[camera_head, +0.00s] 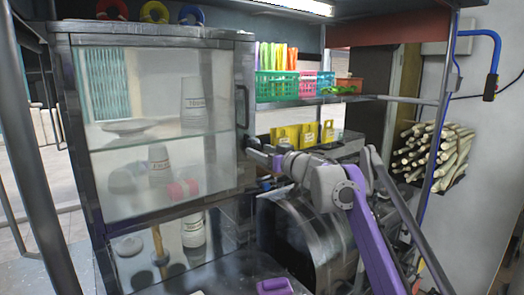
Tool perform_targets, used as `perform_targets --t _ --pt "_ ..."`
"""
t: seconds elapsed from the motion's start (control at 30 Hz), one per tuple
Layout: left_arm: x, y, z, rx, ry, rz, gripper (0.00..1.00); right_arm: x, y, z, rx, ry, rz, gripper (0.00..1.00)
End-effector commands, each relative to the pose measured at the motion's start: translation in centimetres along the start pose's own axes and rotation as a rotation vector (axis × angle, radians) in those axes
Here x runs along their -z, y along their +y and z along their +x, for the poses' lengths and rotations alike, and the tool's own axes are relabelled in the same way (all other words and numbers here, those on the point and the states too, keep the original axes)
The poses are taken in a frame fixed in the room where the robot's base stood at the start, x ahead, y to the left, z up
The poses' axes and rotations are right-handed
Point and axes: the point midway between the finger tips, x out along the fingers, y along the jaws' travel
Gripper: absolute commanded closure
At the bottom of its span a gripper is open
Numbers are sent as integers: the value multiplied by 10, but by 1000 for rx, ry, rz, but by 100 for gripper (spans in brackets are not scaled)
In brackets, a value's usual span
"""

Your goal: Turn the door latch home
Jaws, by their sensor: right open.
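A glass-fronted metal cabinet (150,130) fills the left half of the head view. Its door has a dark upright handle (242,106) on the right edge. My right gripper (254,151) comes in from the right and is open beside the cabinet's right edge, just below this handle. The latch cannot be made out apart from the gripper and the dark frame, and I cannot tell whether the fingers touch it. My left gripper is not in view.
Below my right arm stands a dark drum-like metal machine (300,232). Sugarcane stalks (432,150) are stacked at right. A purple piece (275,287) shows at the bottom edge.

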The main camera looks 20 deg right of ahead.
Motion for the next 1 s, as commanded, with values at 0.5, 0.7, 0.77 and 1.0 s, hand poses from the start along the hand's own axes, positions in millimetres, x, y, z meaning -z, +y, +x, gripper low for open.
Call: perform_targets --t 0.5,0.7,0.77,1.0 --pt "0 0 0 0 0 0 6 0 0 0 0 0 0 91" --pt "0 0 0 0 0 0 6 0 0 0 0 0 0 100" --pt "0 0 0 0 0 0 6 0 0 0 0 0 0 100" --pt "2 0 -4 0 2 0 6 1 0 0 0 0 -42 100"
